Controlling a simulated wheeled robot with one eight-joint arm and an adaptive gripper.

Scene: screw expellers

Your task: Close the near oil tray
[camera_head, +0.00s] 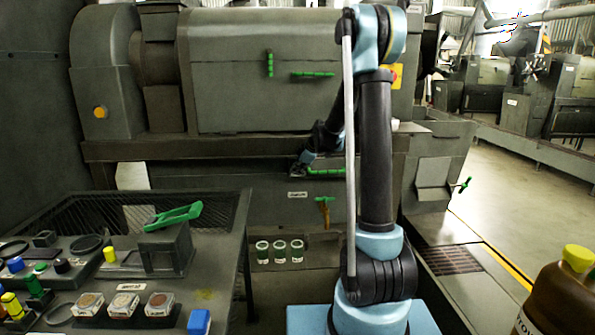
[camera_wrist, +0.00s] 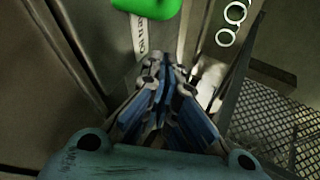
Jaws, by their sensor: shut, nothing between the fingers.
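The screw expeller's lower front has a grey drawer-like panel (camera_head: 270,208) with a small white label and a green bar handle (camera_head: 325,171) at its top; I take this as the near oil tray. I cannot tell how far out it stands. My gripper (camera_head: 299,168) is beside the handle's left end, partly hidden by its own wrist in the head view. In the wrist view my gripper (camera_wrist: 165,68) is shut and empty, its tips close to the labelled grey face. A green handle (camera_wrist: 150,8) shows just beyond the tips; contact is unclear.
A dark workbench (camera_head: 225,230) with parts and a green lever stands at left. Several small jars (camera_head: 280,250) sit below the panel. A green-handled valve (camera_head: 323,210) hangs nearby. A brown bottle (camera_head: 560,295) is at the lower right. The floor at right is open.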

